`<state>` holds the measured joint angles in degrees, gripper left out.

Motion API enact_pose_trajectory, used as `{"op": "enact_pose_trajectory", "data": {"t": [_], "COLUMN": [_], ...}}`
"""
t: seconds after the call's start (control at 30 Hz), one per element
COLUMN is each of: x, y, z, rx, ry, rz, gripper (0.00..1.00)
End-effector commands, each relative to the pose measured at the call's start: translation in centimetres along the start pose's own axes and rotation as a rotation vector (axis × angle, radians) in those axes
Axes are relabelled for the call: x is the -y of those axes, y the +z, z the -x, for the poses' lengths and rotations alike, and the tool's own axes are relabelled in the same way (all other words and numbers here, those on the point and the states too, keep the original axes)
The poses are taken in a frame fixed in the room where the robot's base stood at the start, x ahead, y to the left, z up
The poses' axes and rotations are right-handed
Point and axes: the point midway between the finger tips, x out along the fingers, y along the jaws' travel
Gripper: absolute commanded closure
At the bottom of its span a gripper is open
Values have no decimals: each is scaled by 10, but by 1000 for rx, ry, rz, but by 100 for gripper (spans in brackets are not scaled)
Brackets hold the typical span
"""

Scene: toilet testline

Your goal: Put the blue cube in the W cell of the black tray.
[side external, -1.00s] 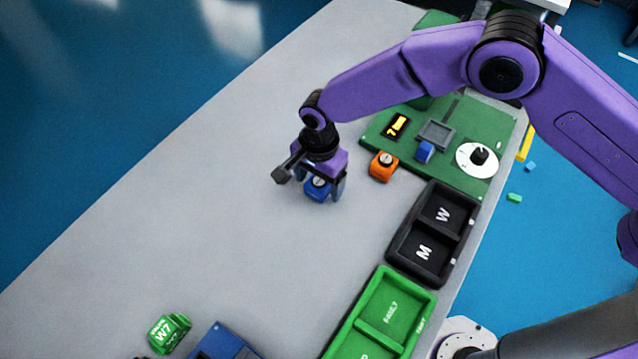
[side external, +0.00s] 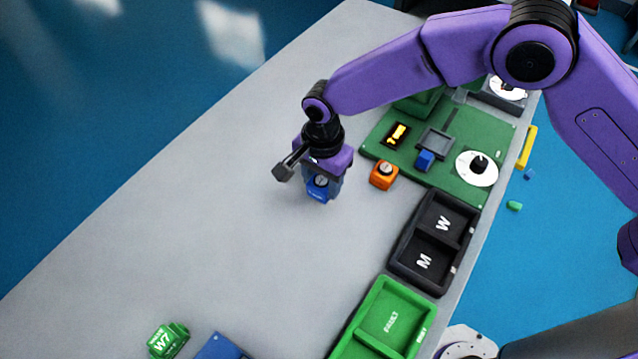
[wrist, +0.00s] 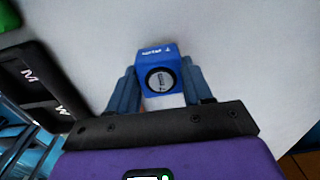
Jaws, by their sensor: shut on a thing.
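A blue cube (side external: 318,192) with a round pale disc and small white lettering is between the fingers of my gripper (side external: 320,187). In the wrist view the blue cube (wrist: 160,75) sits between both blue-grey fingers of my gripper (wrist: 163,88), which are shut on its sides. I cannot tell whether it touches the table or hangs just above it. The black tray (side external: 436,241) is to the right of the gripper, with its W cell (side external: 452,215) at the far end and its M cell at the near end. Both cells look empty. The black tray (wrist: 38,104) also shows in the wrist view at left.
An orange cube (side external: 383,174) stands between the gripper and a green board (side external: 380,143). The board carries a small blue block (side external: 425,160) and a white dial (side external: 477,167). A green tray (side external: 385,312) adjoins the black one. A green block (side external: 168,340) lies front left. The table's left is clear.

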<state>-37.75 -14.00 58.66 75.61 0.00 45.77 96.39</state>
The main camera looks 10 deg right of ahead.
Motion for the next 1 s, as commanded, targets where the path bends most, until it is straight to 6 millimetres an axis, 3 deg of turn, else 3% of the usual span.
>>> {"op": "enact_pose_trajectory", "data": {"t": [0.3,0.7,1.0], "x": [-45,-111,-132], "y": [-2,-7,-8], "z": [56,82,91], "rx": [1,0,0], "ry": [-4,-2,-2], "rz": [0,0,0], "gripper": [95,95,95]}}
